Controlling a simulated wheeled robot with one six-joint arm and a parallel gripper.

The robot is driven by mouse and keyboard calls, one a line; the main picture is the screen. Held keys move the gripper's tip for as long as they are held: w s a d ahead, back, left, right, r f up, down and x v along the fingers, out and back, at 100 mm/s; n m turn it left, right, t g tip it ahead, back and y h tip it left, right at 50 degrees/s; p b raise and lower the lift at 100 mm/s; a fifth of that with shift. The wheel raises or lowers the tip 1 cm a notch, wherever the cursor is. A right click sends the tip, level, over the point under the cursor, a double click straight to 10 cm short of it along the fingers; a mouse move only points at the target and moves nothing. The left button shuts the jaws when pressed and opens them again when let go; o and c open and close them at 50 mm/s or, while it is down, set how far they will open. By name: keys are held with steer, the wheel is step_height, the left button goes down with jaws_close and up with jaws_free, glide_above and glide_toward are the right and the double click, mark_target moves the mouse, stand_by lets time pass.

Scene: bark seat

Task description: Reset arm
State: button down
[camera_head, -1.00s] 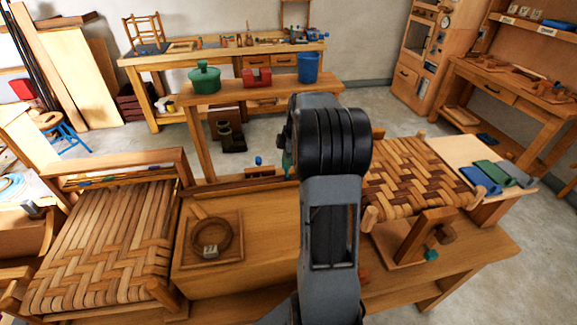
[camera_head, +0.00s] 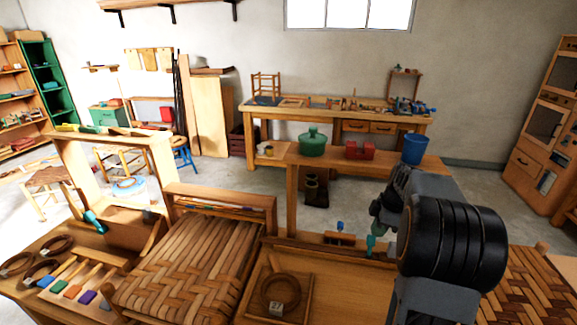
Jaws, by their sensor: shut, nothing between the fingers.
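My arm shows at the lower right, with a thick black ribbed joint in front and grey links reaching away behind it. My gripper's fingers cannot be made out; they are hidden behind my own arm. Nothing is seen held. A woven bark seat frame stands in front of me at the lower middle (camera_head: 190,262). A second seat with a darker checkered weave (camera_head: 535,285) is partly cut off at the right edge, beside my arm.
A wooden tray (camera_head: 250,310) with a bark coil lies between the seats. More coils and coloured-handled tools lie at the lower left. Floor shows between the benches.

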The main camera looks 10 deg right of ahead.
steer(key=s+a+r+m+t+h, duration=0.1)
steer(key=s+a+r+m, duration=0.1)
steer(key=s+a+m, duration=0.4)
steer(key=s+a+r+m+t+h, duration=0.1)
steer(key=s+a+m, duration=0.5)
steer(key=a, duration=1)
steer(key=s+r+t, duration=0.1)
steer(key=s, duration=0.2)
steer(key=shift+m, duration=0.4)
